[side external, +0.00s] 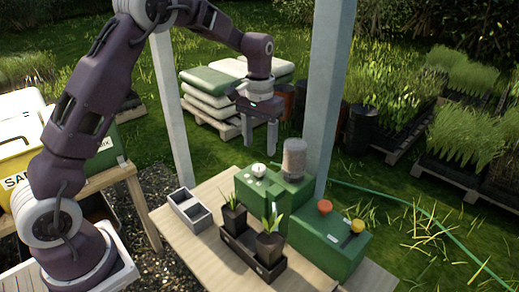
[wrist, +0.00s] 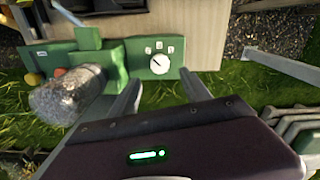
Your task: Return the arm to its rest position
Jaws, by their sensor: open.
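My gripper (side external: 260,137) is open and empty, with its two fingers apart and pointing down. In the side external view it hangs in the air above the back of the wooden table (side external: 180,245), behind the green machine (side external: 262,192). In the wrist view my gripper (wrist: 162,95) shows both fingers spread, with nothing between them. The green machine (wrist: 174,62) with a white dial lies beyond the fingertips there.
A grey cylinder (side external: 294,158) stands on the machine. A green box (side external: 330,245) with red and yellow knobs, potted plants in a dark tray (side external: 236,246) and a grey divided box (side external: 188,212) are on the table. Pale posts (side external: 326,90) rise close to my arm. Stacked sacks (side external: 208,98) lie behind.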

